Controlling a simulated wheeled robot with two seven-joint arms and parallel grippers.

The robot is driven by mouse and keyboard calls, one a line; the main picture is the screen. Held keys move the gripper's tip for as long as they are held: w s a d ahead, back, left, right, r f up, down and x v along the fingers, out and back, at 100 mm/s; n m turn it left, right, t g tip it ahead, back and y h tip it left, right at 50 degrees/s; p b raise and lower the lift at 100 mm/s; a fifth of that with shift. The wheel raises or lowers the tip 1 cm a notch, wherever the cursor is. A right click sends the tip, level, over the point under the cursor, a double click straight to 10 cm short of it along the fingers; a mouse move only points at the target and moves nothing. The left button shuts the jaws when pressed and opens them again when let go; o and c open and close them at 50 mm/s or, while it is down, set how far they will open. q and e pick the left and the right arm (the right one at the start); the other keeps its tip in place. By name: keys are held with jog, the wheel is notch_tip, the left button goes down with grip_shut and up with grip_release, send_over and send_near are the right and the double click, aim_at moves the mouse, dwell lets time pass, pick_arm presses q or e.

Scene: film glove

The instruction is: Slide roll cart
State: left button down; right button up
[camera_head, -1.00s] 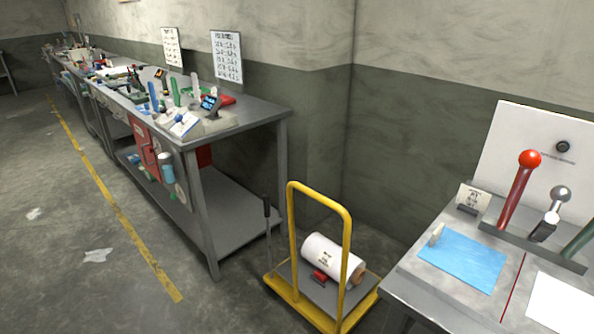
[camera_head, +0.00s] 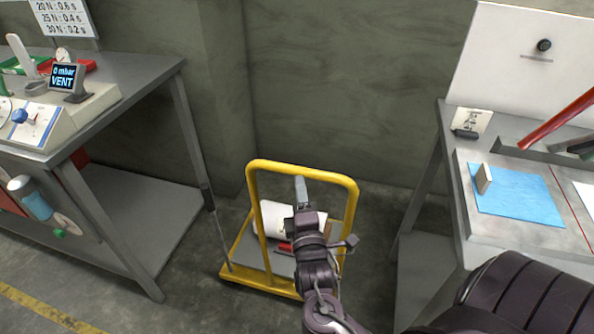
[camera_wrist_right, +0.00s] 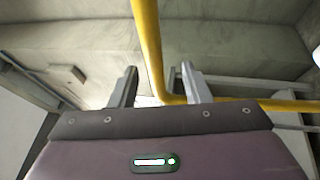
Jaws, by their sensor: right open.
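The roll cart (camera_head: 258,286) stands on the floor between two benches. It has a grey deck and a yellow tube handle (camera_head: 256,205). A white roll (camera_head: 270,218) lies on the deck, partly hidden behind my right arm. My right gripper (camera_head: 300,188) is at the upright handle, just below its top bar. In the right wrist view its two fingers (camera_wrist_right: 158,90) are apart, and the yellow handle (camera_wrist_right: 148,45) runs up through the gap between them. I cannot tell whether a finger touches the tube. My left gripper is not in view.
A bench with a blue sheet (camera_head: 518,195) stands on the right. The wall is close behind. Floor is open at lower left.

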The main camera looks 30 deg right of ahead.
jog(key=x, duration=0.7)
jog(key=shift+d+r, duration=0.35)
jog(key=shift+r, duration=0.05)
jog(key=shift+w, duration=0.1)
jog(key=shift+c, duration=0.2)
grip_shut()
